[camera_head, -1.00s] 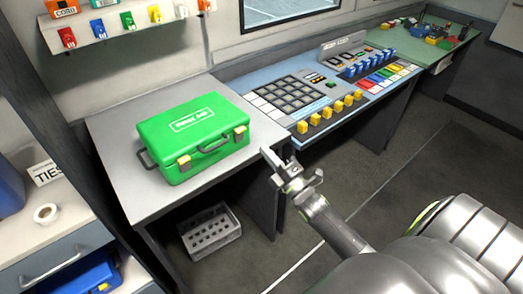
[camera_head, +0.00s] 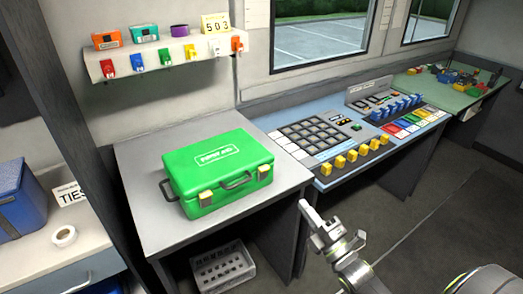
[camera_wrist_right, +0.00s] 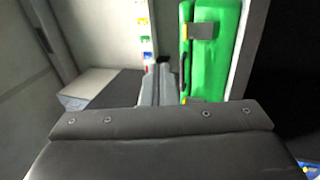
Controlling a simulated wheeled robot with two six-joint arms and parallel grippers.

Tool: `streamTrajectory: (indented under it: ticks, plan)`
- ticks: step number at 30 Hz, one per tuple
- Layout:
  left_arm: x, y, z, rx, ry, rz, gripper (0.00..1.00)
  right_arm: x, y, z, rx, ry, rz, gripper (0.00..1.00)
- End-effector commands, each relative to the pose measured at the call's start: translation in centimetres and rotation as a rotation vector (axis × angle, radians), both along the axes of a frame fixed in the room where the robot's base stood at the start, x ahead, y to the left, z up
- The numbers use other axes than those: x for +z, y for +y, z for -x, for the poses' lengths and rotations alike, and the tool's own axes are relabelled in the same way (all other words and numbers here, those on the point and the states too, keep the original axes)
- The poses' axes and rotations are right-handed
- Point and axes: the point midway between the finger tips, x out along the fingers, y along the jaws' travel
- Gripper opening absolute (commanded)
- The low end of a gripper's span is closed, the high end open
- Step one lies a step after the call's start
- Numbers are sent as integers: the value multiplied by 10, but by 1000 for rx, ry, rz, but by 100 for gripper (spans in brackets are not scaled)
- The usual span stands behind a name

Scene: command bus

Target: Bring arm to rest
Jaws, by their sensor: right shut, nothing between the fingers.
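My right gripper (camera_head: 318,222) is shut and empty in the head view, in front of the grey table's right front corner. Its arm comes in from the bottom right. The green case (camera_head: 217,172) lies closed on the grey table (camera_head: 150,222), up and to the left of the gripper and apart from it. In the right wrist view the green case (camera_wrist_right: 212,50) stands on its side in the picture beyond the dark gripper body, and the fingers (camera_wrist_right: 160,85) show partly. My left gripper does not show in either view.
The blue console (camera_head: 318,137) with keys and yellow knobs adjoins the table. A white shelf (camera_head: 160,58) with coloured tags hangs on the wall. A grey perforated crate (camera_head: 222,268) sits under the table. A tape roll (camera_head: 63,236) lies on the left counter. Open floor lies at right.

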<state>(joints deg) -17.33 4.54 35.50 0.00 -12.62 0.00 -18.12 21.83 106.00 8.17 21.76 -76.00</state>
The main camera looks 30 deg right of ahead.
Motion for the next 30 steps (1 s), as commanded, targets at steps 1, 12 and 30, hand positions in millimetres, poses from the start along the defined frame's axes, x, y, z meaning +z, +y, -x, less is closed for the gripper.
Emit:
streamTrajectory:
  ticks: [1, 12, 30]
  plan:
    - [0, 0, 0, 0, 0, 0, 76, 0, 0, 0, 0, 0, 0, 0]
    - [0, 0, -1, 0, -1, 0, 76, -107, -24, 0, -60, 279, -213, 0]
    - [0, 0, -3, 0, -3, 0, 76, -473, -5, 244, -735, 1203, -1168, 0]
